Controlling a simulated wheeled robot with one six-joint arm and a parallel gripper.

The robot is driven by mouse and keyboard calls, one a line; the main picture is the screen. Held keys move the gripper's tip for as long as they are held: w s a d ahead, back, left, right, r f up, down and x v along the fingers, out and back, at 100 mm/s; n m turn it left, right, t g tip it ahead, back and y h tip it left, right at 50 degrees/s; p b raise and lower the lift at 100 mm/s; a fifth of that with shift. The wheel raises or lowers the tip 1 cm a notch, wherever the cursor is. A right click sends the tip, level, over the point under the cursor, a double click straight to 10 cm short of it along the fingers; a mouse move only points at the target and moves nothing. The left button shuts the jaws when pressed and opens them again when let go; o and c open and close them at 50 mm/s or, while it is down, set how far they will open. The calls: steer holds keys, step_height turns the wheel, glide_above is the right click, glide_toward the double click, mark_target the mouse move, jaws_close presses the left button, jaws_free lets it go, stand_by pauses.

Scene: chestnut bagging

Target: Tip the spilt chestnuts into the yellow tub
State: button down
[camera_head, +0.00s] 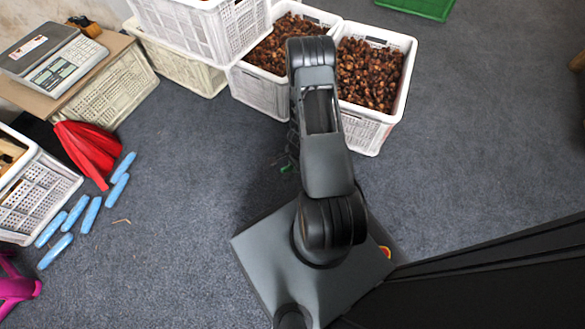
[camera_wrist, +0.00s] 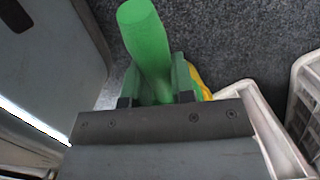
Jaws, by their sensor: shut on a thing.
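My gripper (camera_wrist: 156,94) shows at the lower middle of the wrist view, its jaws shut on a green handle (camera_wrist: 146,38). The handle's rounded end points up in the picture; the rest of the green thing is mostly hidden behind the gripper. A small yellow patch (camera_wrist: 202,84) shows just right of the gripper; I cannot tell whether it is the yellow tub. In the head view my arm hides the gripper. No loose chestnuts on the floor can be made out in either view.
White crates of chestnuts (camera_head: 405,79) stand behind my arm, with another stacked crate (camera_head: 215,35) to their left. White crate rims (camera_wrist: 246,99) lie right of my gripper. Carpet at right is clear.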

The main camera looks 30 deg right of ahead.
steer(key=r+y+p, duration=0.1)
steer(key=d+r+p, duration=0.1)
steer(key=r+p, duration=0.1)
steer(key=shift+d+r+y, duration=0.2)
steer(key=shift+r+y, duration=0.1)
steer(key=shift+y, duration=0.1)
steer(key=shift+d+r+y+p, duration=0.25)
steer(key=shift+d+y+p, duration=0.05)
steer(key=shift+p, duration=0.05)
steer(key=d+r+y+b, duration=0.3)
steer(key=d+r+y, duration=0.3)
steer(key=d, duration=0.2)
steer(key=shift+y, duration=0.4)
steer(key=shift+a, duration=0.1)
